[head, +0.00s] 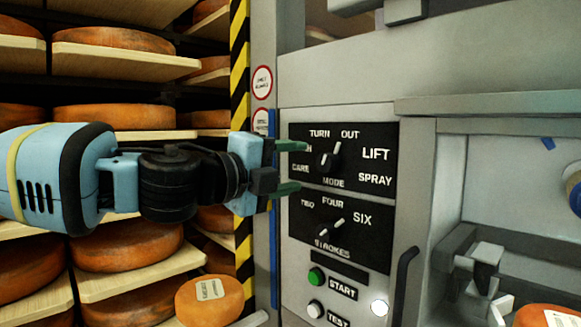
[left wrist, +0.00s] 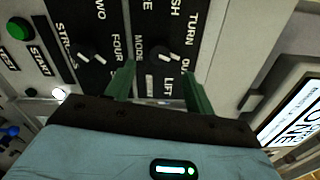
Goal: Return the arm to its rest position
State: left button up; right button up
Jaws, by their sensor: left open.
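My left arm comes in from the left in the head view. Its gripper (head: 292,167) is open and empty, with two green fingers pointing right at the black control panel. The fingers are left of the MODE knob (head: 328,160) and seem apart from it. The STROKES knob (head: 331,229) is lower on the panel. In the left wrist view the open fingers (left wrist: 158,75) frame the MODE knob (left wrist: 167,53), with nothing between them; the STROKES knob (left wrist: 92,56) lies left of them. My right gripper is not in view.
Shelves with orange cheese wheels (head: 115,117) stand behind my left arm. A striped post (head: 240,70) borders the machine. Below the knobs are a green START button (head: 316,277), a TEST button (head: 315,309) and a lit lamp (head: 379,308). A dark handle (head: 403,285) sticks out at right.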

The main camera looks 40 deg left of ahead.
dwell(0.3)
